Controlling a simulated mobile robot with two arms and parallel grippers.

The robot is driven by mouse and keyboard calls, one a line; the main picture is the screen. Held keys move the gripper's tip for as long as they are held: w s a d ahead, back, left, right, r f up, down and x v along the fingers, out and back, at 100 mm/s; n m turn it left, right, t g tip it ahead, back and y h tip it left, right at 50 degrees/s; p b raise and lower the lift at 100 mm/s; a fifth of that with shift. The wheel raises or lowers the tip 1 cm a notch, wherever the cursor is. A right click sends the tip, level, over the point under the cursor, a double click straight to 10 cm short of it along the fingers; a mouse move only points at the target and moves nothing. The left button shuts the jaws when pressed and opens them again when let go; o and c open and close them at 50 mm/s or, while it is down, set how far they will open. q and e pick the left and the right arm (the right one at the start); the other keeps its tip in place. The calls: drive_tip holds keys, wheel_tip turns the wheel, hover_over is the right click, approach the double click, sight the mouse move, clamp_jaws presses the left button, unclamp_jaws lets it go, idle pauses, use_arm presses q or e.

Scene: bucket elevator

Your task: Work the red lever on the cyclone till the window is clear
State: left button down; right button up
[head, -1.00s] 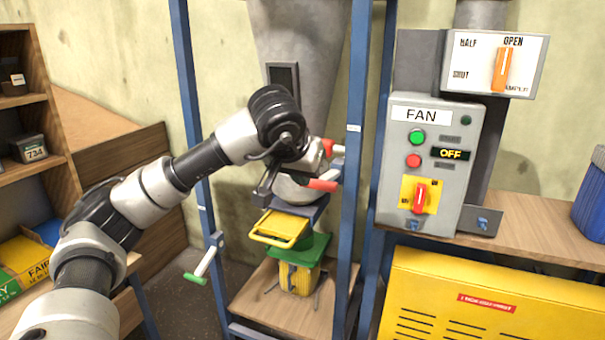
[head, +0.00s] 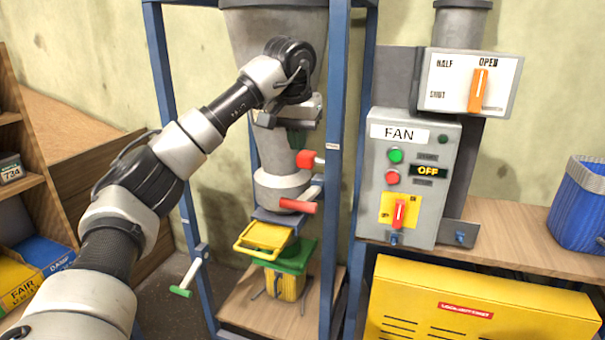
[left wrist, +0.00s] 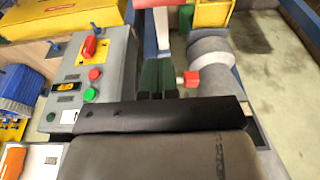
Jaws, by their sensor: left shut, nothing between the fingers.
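The grey cyclone (head: 242,35) stands in a blue frame in the head view. Low on it are a red knob (head: 305,158) on a pale bar and, below, a red-gripped lever (head: 297,206) angled down to the left. The knob also shows in the left wrist view (left wrist: 191,79). My left gripper (head: 297,140) is shut and empty, pointing down in front of the cone just above the knob. Its fingers (left wrist: 158,78) show beside the knob in the left wrist view. The window is hidden behind my left arm. My right gripper is not in view.
A yellow tray (head: 264,237) and a green-lidded yellow bin (head: 288,283) sit under the cyclone. Blue frame posts (head: 335,150) flank it. A green-handled crank (head: 188,278) juts out left. The fan box (head: 410,180) on the right reads OFF; the orange handle (head: 477,90) points to OPEN.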

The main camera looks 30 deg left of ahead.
sight(301, 201)
use_arm(q)
drive_tip(key=shift+w+r+g, duration=0.2)
drive_tip(key=shift+r+g, duration=0.1)
drive_tip(key=shift+r, duration=0.5)
drive_tip(key=p+x, duration=0.1)
drive_tip(key=x, duration=0.3)
drive_tip(key=p+x, duration=0.1)
drive_tip(key=x, duration=0.3)
drive_tip(key=s+p+x, duration=0.1)
drive_tip(key=x, duration=0.3)
drive_tip(key=shift+d+f+p, duration=0.15)
drive_tip(key=shift+f+p, duration=0.15)
drive_tip(key=shift+f, duration=0.15)
drive_tip(key=shift+s+f, duration=0.15)
drive_tip(key=shift+f, duration=0.4)
